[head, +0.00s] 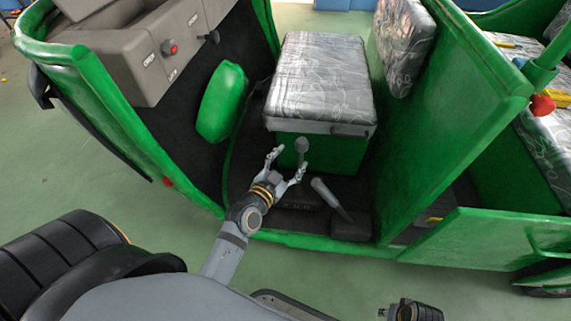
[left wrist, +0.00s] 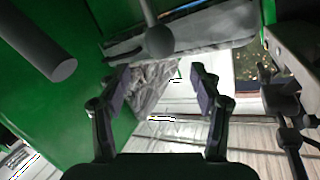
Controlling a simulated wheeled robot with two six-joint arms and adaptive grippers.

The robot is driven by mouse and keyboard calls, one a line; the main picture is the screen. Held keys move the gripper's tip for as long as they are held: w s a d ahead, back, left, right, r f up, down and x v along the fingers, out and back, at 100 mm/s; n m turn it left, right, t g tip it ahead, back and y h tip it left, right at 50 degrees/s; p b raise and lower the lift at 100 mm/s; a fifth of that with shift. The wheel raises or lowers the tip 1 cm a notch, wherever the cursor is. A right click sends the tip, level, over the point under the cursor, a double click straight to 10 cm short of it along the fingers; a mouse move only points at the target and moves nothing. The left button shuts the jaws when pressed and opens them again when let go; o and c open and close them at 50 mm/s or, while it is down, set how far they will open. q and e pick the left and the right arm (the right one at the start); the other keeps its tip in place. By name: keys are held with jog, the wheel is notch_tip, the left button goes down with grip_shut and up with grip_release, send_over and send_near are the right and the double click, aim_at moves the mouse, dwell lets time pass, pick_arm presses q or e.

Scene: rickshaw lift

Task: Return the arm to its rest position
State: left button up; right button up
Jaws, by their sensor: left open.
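My left arm reaches in from the bottom left of the head view. Its left gripper (head: 287,167) is open and empty, with its fingers spread in front of the green seat box. A grey lever with a round knob (head: 301,146) stands close to the fingertips. In the left wrist view the open fingers (left wrist: 159,80) have a gap between them, and the round grey knob (left wrist: 158,42) shows above and beyond it. A dark part of my right arm, perhaps its gripper (head: 410,311), is cut off at the bottom edge of the head view.
The green rickshaw has a patterned seat (head: 320,80) and a grey handle lever (head: 331,196) right of the gripper. A grey dashboard (head: 150,45) and green panel (head: 222,100) lie left. A green partition (head: 450,110) stands right. Open floor (head: 200,232) lies on the near side.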

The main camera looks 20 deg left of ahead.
pick_arm(q)
jog(key=s, duration=0.3)
jog(key=shift+a+r, duration=0.15)
jog(key=shift+r, duration=0.05)
jog(key=s+f+n+g, duration=0.1)
jog(key=s+f+g, duration=0.5)
jog(key=f, duration=0.6)
jog(key=s+f+n+g, duration=0.1)
jog(key=s+f+g, duration=0.4)
jog(key=f, duration=0.7)
jog(key=s+a+f+n+g+y+p, duration=0.1)
jog(key=s+a+p, duration=0.3)
jog(key=s+p, duration=0.8)
jog(key=s+a+f+n+g+y+p, duration=0.1)
jog(key=s+a+g+p, duration=0.2)
jog(key=s+p, duration=0.9)
jog(key=shift+s+a+f+p, duration=0.35)
jog(key=shift+s+a+p, duration=0.05)
jog(key=shift+a, duration=0.75)
pick_arm(e)
jog(key=s+d+r, duration=0.1)
jog(key=s+d, duration=0.1)
jog(key=s, duration=0.7)
jog(key=s+d, duration=0.2)
jog(key=s, duration=0.6)
jog(key=shift+s+r+h, duration=0.3)
jog(key=shift+s+r, duration=0.05)
